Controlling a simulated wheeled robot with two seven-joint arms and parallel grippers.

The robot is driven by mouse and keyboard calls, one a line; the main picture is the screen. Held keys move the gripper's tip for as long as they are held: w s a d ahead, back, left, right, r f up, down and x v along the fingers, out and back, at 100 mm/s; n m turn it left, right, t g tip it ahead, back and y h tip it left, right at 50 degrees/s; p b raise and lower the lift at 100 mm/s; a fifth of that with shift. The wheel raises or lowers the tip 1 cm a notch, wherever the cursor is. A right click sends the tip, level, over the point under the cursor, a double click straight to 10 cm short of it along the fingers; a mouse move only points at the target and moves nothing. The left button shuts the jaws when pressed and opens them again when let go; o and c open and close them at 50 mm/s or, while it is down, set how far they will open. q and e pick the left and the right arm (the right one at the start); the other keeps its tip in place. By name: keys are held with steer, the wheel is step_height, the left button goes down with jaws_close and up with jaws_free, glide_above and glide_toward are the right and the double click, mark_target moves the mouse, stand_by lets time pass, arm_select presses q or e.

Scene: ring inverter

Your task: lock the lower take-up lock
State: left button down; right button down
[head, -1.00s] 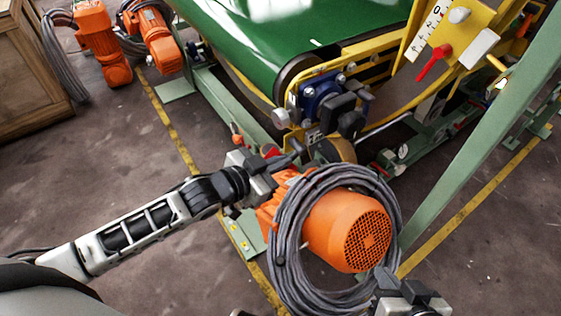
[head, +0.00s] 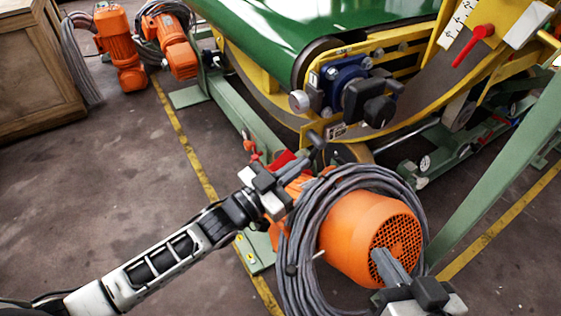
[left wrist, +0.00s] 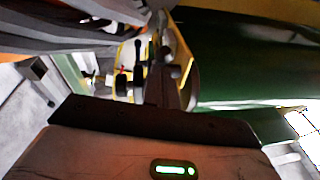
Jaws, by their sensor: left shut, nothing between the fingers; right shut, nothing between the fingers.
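No part is labelled as the lower take-up lock, so I cannot tell which one it is. At the conveyor's near roller end sits a blue bearing block (head: 345,78) with a black knob (head: 378,108). A red part (head: 282,160) shows low on the green frame, partly behind my left gripper. My left gripper (head: 316,143) is shut and empty, its fingers below and left of the black knob, apart from it in the picture. My right gripper (head: 382,257) is shut and empty, in front of the orange motor.
The orange motor (head: 365,235) with a grey cable coil (head: 300,240) fills the space below the conveyor end. A red lever (head: 474,44) sits by the scale at upper right. A green post (head: 500,180) slants at right.

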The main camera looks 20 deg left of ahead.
arm_select(q)
steer(key=shift+w+d+f, duration=0.2)
steer(key=shift+d+f, duration=0.05)
steer(key=shift+f, duration=0.2)
stand_by(0.5)
